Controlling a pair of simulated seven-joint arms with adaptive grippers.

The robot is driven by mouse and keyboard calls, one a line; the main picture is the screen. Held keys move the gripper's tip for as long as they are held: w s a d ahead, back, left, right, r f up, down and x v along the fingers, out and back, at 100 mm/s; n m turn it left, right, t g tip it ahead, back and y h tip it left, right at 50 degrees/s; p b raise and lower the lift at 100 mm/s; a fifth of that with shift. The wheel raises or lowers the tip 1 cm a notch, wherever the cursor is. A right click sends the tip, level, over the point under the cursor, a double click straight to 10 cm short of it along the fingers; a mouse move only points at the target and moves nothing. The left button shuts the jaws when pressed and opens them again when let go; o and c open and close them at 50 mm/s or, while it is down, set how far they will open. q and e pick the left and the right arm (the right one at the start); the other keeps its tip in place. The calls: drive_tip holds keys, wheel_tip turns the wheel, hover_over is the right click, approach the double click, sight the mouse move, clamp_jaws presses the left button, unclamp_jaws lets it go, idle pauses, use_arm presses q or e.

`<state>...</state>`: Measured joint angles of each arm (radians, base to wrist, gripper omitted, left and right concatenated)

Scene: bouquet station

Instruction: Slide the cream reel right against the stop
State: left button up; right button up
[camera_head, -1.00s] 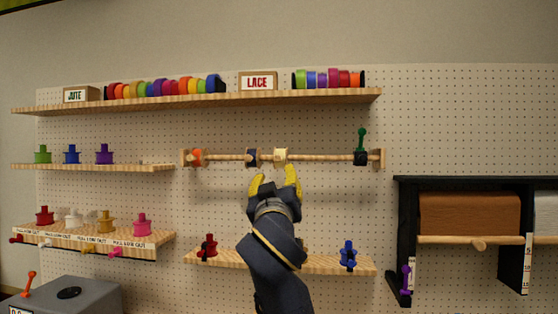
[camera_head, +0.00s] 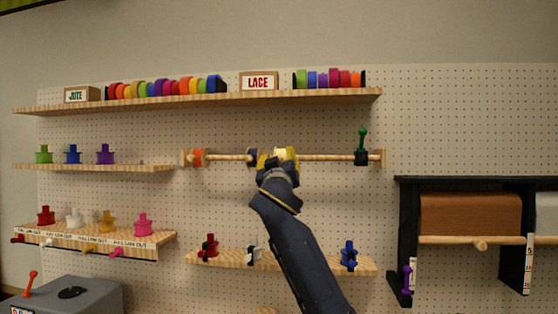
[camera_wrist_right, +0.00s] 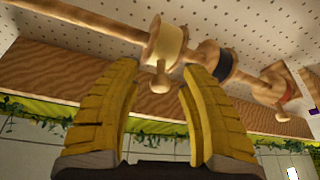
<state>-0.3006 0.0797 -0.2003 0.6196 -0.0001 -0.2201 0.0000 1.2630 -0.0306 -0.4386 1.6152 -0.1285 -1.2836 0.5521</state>
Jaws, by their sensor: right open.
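The cream reel (camera_head: 281,152) sits on the wooden rod (camera_head: 325,157), partly hidden by my gripper in the head view. In the right wrist view the cream reel (camera_wrist_right: 166,42) shows with a small wooden knob (camera_wrist_right: 158,76) pointing toward me. My right gripper (camera_head: 277,157) is open at the reel, its yellow fingers (camera_wrist_right: 160,72) on either side of the knob; I cannot tell whether they touch it. A black stop with a green handle (camera_head: 361,149) is near the rod's right end, well apart from the reel. My left gripper is out of view.
A dark reel (camera_head: 252,156) is close left of the cream one, and an orange reel (camera_head: 198,156) is at the rod's left end. The rod between cream reel and stop is clear.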

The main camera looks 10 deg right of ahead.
idle(0.3)
clamp_jaws()
idle(0.4)
